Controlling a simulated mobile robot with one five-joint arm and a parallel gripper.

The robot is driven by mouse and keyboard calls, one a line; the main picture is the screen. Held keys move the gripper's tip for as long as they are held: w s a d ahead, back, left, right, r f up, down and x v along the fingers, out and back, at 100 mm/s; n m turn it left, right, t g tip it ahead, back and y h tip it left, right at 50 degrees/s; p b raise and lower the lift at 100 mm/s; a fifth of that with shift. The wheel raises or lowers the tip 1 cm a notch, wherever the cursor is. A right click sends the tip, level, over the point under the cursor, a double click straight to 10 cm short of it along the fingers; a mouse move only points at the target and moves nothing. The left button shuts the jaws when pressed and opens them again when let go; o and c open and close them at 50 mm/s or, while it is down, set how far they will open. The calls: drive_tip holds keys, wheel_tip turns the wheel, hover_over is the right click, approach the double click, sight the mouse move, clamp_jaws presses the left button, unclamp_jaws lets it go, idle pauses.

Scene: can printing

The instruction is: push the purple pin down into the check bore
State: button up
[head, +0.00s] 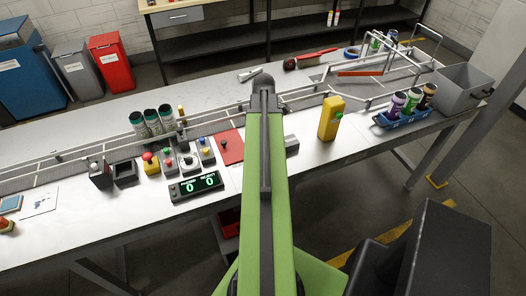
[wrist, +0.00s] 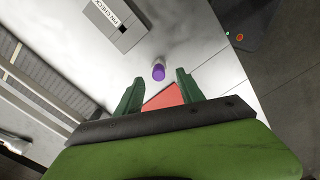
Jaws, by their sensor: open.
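The purple pin (wrist: 158,72) shows in the wrist view as a purple end on a short pale body. It is just beyond the fingertips, near the middle of the gap between them. My gripper (wrist: 158,79) is open, with a dark green finger on either side and nothing held. In the head view my arm hides the pin and the gripper.
A red mat (head: 230,147) lies left of my arm, beside several button boxes and a counter display (head: 196,186). A yellow bottle (head: 330,119) and a blue tray (head: 402,120) of cans stand to the right. A conveyor (head: 70,168) runs behind.

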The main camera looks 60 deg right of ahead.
wheel_tip(320, 180, down, 4)
drive_tip(key=shift+d+r+b, duration=0.1)
drive_tip(key=shift+r+b, duration=0.1)
drive_tip(key=shift+b, duration=0.95)
drive_tip(key=shift+r, duration=0.15)
clamp_jaws()
